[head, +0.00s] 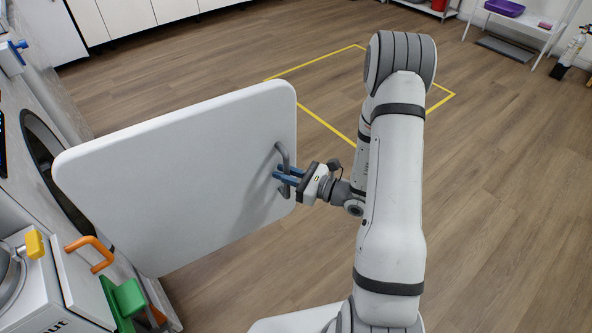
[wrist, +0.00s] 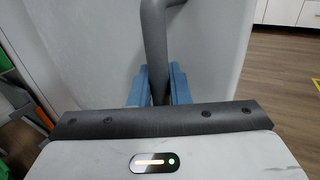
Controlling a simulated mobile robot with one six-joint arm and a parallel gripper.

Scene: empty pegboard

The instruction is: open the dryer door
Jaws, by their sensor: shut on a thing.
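The dryer door (head: 170,180) is a large white panel with rounded corners. It stands swung well out from the machine front at the left, where a dark round opening (head: 45,155) shows. A grey bar handle (head: 283,153) is on the door near its free edge. My gripper (head: 282,175) has blue fingers and is shut on this handle. In the wrist view the handle (wrist: 154,50) runs down between the blue fingers (wrist: 159,88), with the white door (wrist: 90,50) behind it.
An orange handle (head: 90,250), a yellow knob (head: 35,244) and a green part (head: 125,300) stick out at the lower left. White cabinets (head: 120,15) and a shelf with a purple bin (head: 503,8) stand at the back. The wooden floor (head: 500,180) is clear at the right.

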